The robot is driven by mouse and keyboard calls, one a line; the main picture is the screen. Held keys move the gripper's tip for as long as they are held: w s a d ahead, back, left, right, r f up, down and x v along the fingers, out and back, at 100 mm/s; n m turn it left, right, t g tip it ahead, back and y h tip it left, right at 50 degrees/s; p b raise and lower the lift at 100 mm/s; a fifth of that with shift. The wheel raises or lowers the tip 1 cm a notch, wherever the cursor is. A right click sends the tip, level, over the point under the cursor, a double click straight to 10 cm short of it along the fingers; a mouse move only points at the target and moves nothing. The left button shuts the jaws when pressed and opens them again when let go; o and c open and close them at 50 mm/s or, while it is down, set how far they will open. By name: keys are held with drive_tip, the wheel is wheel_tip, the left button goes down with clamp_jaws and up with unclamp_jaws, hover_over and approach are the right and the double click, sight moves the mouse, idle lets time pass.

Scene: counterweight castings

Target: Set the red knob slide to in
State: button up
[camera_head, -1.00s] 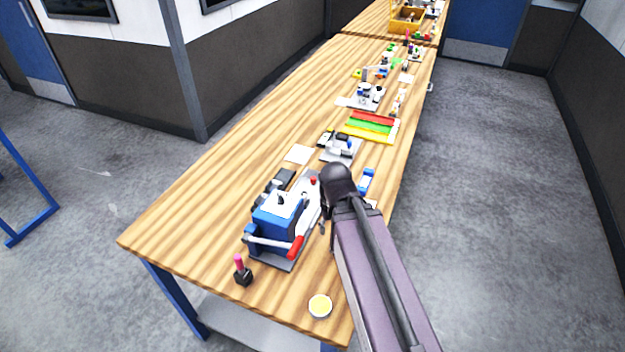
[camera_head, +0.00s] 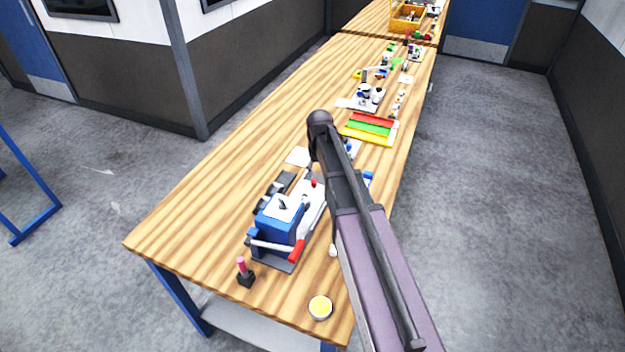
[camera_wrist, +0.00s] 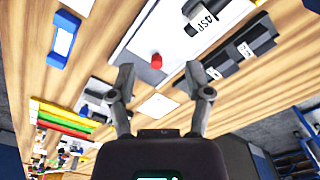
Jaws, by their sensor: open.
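The red knob (camera_head: 313,183) is small and stands on a pale plate (camera_head: 316,196) beside the blue machine (camera_head: 277,222) in the head view. In the wrist view the red knob (camera_wrist: 156,61) shows ahead of my gripper (camera_wrist: 160,76), between the lines of its two fingers, near the end of the white plate (camera_wrist: 180,38). My gripper is open with nothing between its fingertips. It looks apart from the knob, though the gap's depth is hard to judge. In the head view my arm hides the area just right of the plate, and the fingers are not clearly seen.
The blue machine carries a red-tipped lever (camera_head: 296,250). A blue part (camera_wrist: 64,40) lies left in the wrist view. Colored strips (camera_head: 368,130) lie farther back. Bare wood lies left.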

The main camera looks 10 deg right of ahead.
drive_tip(key=r+p, duration=0.1)
drive_tip(key=r, duration=0.1)
hover_over(314, 181)
drive_tip(key=shift+w+f+n, duration=0.2)
drive_tip(key=shift+f+n, duration=0.05)
drive_tip(key=shift+n, duration=0.05)
drive_tip(key=shift+f, duration=0.1)
wheel_tip(314, 181, down, 14)
drive_tip(key=b, duration=1.3)
drive_tip(key=shift+r+b, duration=0.2)
drive_tip(key=shift+b, duration=0.2)
drive_tip(key=shift+c, duration=0.3)
clamp_jaws()
drive_tip(key=shift+s, duration=0.15)
